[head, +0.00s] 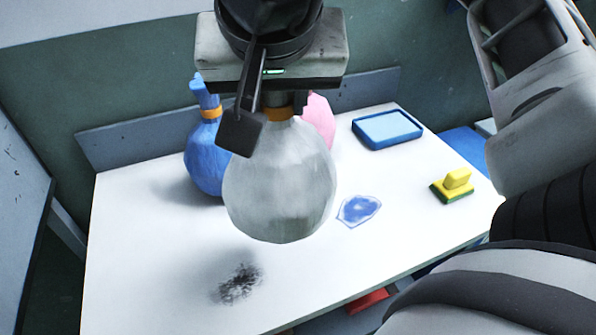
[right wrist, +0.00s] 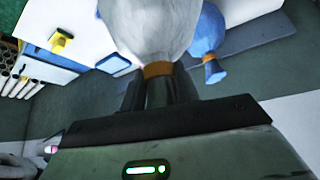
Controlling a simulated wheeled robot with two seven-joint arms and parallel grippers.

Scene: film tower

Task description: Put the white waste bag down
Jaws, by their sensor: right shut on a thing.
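The white waste bag (head: 280,180) is a rounded greyish-white sack with an orange band around its neck. My right gripper (head: 275,100) is shut on the bag's neck from above, and the bag hangs below it over the white table (head: 130,260). In the right wrist view the bag (right wrist: 150,28) extends away from the fingers of my right gripper (right wrist: 158,90), with the orange band just beyond them. I cannot tell how far the bag's underside is from the tabletop. My left gripper is not in view.
A blue bag (head: 206,155) and a partly hidden pink bag (head: 319,120) stand behind. On the right are a blue tray (head: 387,129), a yellow-green sponge (head: 453,187) and a blue puddle-like patch (head: 358,209). A dark smudge (head: 238,285) marks the front. The front left tabletop is clear.

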